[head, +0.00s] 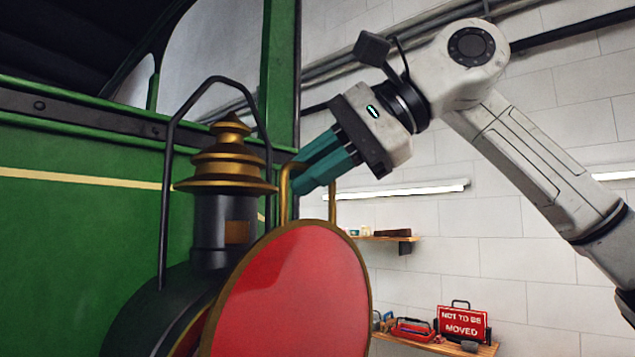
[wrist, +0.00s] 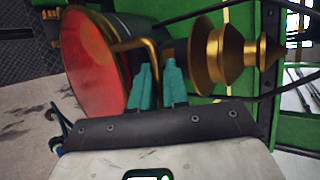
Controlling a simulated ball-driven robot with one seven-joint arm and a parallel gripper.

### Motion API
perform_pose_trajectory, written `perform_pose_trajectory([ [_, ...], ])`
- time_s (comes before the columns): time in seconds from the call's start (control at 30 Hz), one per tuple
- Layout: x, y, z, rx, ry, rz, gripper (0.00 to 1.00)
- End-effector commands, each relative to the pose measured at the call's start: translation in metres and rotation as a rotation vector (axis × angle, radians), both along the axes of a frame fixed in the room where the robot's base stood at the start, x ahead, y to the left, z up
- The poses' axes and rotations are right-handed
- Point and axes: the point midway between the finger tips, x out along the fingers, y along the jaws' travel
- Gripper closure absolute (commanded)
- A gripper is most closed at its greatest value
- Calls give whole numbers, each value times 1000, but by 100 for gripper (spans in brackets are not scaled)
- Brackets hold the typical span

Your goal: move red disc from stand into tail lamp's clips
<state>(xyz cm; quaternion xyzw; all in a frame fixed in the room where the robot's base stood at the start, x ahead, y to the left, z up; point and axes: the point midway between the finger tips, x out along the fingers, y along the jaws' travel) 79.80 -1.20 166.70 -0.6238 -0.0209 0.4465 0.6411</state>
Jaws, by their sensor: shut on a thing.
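The red disc (head: 295,295) has a brass rim and a brass loop handle on top. My gripper (head: 298,178) is shut on the handle, with its teal fingers reaching in from the right. The disc hangs in front of the tail lamp (head: 222,215), a dark body with a tiered brass top and a black carrying loop. The disc also shows in the wrist view (wrist: 95,62), close to the lamp's brass top (wrist: 222,55). The disc covers most of the lamp's front. I cannot tell whether it touches the clips. The stand is not clearly visible.
The tram's green side (head: 90,220) rises behind the lamp on the left. At the lower right, a shelf (head: 430,346) holds a red "NOT TO BE MOVED" sign (head: 463,322) and tools. A smaller shelf (head: 385,239) hangs above. Open space lies right of the disc.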

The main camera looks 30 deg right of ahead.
Motion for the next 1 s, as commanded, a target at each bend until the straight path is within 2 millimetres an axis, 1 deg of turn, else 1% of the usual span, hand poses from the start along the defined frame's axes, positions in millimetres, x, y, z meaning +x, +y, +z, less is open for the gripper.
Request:
perform_pose_trajectory([
  [0.27,12,4,-9,1,-1,1,100],
  [0.73,37,12,-27,2,0,1,100],
  [1.0,45,14,-33,1,-1,0,100],
])
